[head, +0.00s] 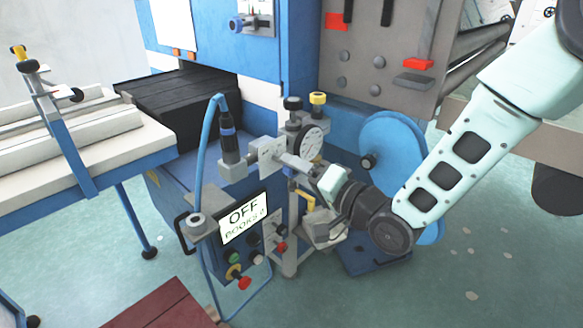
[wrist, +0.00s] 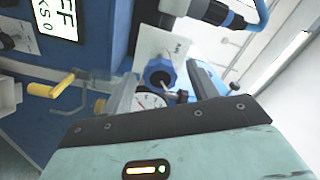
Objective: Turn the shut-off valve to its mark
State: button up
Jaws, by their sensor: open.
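The panel machine carries a yellow-handled lever (head: 307,200), which also shows at the left of the wrist view (wrist: 44,90) on a thin bent rod. A blue knob (wrist: 160,72) stands in front of a pale labelled plate (wrist: 163,44), above a round dial (wrist: 150,101). I cannot tell for sure which of these is the shut-off valve, and no mark is readable. My gripper (head: 318,205) is open and reaches in from the right, close to the yellow lever. In the wrist view the blue knob lies ahead of my gripper. Contact cannot be seen.
A dial gauge (head: 311,143) with black and yellow knobs sits just above my gripper. A screen reading OFF (head: 243,218) and a blue cable (head: 205,130) are to the left. A blue wheel (head: 397,150) stands close behind my arm. Open floor lies at the lower right.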

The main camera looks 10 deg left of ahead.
jog(key=shift+x, duration=1.2)
jog(key=c, duration=1)
